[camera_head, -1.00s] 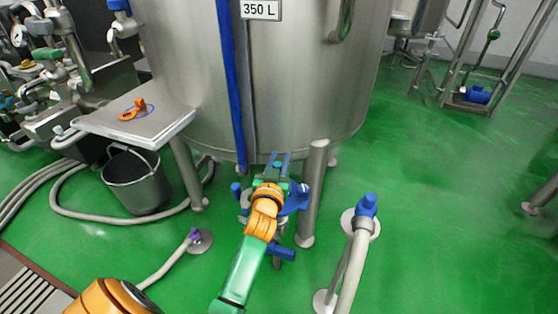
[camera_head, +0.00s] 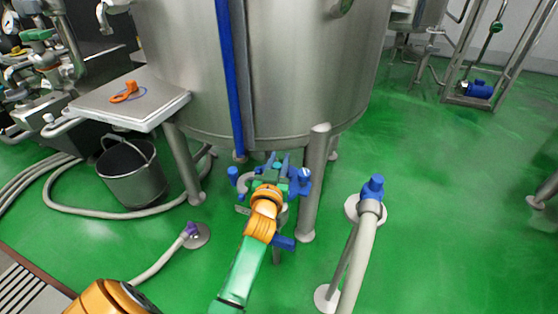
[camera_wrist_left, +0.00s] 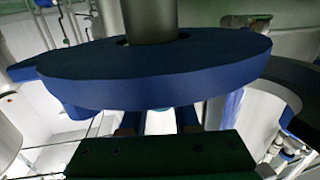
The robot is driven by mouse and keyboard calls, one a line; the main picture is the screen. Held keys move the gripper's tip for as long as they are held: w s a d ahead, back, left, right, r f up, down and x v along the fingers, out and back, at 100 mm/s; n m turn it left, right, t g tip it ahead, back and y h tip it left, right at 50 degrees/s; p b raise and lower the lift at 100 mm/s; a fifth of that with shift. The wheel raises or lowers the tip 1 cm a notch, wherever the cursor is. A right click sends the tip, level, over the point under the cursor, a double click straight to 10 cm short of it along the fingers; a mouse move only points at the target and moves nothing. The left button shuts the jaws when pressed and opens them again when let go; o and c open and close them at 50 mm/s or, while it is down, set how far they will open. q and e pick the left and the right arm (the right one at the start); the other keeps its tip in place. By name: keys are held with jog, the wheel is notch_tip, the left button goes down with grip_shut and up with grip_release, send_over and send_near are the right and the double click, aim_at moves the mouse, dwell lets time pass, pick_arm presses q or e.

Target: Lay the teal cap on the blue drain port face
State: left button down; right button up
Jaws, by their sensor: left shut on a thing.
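My left gripper (camera_head: 278,160) reaches in low beneath the steel tank. Its blue fingers are shut on a small teal piece, the teal cap (camera_head: 275,168). Blue parts of the drain port (camera_head: 303,181) show beside the gripper, partly hidden by it. In the left wrist view a broad blue disc (camera_wrist_left: 160,82) around a steel pipe (camera_wrist_left: 150,18) fills the upper part. My right gripper is not in view.
The tank (camera_head: 300,90) stands on steel legs (camera_head: 314,185) close to the gripper. A blue-topped hose stand (camera_head: 371,188) is to the right. A bucket (camera_head: 133,172) and a steel shelf (camera_head: 135,105) with an orange part (camera_head: 125,92) are left. Green floor lies open at right.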

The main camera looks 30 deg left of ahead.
pick_arm(q)
jog(key=shift+f, duration=0.35)
jog(key=c, duration=0.6)
grip_release()
jog(key=shift+s, duration=0.15)
